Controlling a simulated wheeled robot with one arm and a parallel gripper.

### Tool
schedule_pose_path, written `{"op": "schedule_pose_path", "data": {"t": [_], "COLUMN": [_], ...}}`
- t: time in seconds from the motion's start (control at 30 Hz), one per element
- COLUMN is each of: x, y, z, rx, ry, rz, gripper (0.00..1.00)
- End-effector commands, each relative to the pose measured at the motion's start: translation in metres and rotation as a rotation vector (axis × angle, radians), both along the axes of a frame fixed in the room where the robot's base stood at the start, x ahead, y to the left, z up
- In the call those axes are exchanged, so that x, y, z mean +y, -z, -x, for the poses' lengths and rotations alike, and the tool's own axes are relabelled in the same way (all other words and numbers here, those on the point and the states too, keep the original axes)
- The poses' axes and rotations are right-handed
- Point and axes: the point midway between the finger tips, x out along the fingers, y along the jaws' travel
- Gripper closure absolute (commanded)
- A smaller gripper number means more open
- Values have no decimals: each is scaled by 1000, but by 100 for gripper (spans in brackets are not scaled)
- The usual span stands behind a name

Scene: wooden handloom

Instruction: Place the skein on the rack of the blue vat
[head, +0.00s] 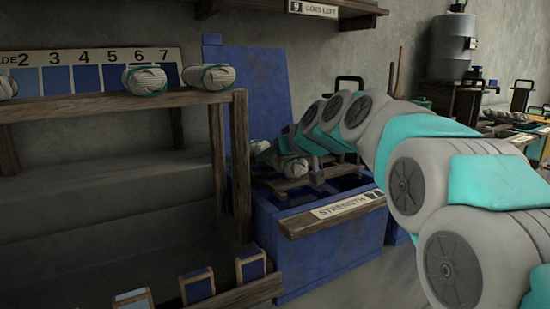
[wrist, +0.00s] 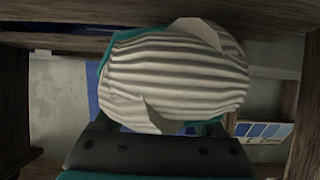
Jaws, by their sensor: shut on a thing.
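The skein (wrist: 175,75), pale and ribbed with teal behind it, fills the middle of the wrist view. My gripper (wrist: 178,72) is shut on it. The blue vat (head: 325,250) stands in the middle of the head view with its tall blue lid (head: 250,95) raised and a "STRENGTH 7" plate on its front. Its wooden rack (head: 290,183) lies across the opening. My arm reaches over the vat from the right. Pale shapes show at and just above the rack; my arm partly hides this spot, and contact of the held skein with the rack cannot be told.
A wooden shelf (head: 110,104) at left holds several pale skeins with teal bands, below a numbered shade card (head: 95,70). Its post (head: 240,165) stands close beside the vat. Blue sample blocks (head: 197,287) sit lower. Wooden beams (wrist: 305,100) border the wrist view.

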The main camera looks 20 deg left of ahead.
Motion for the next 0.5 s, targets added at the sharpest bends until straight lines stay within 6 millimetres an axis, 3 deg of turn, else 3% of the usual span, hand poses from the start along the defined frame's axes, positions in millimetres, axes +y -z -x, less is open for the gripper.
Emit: {"op": "schedule_pose_path", "data": {"t": [0.4, 0.43, 0.5], "x": [0, 0, 0], "y": [8, 7, 6], "z": [0, 0, 0], "rx": [-3, -2, -2], "ry": [-1, -1, -1], "rz": [0, 0, 0], "gripper": [93, 26, 18]}}
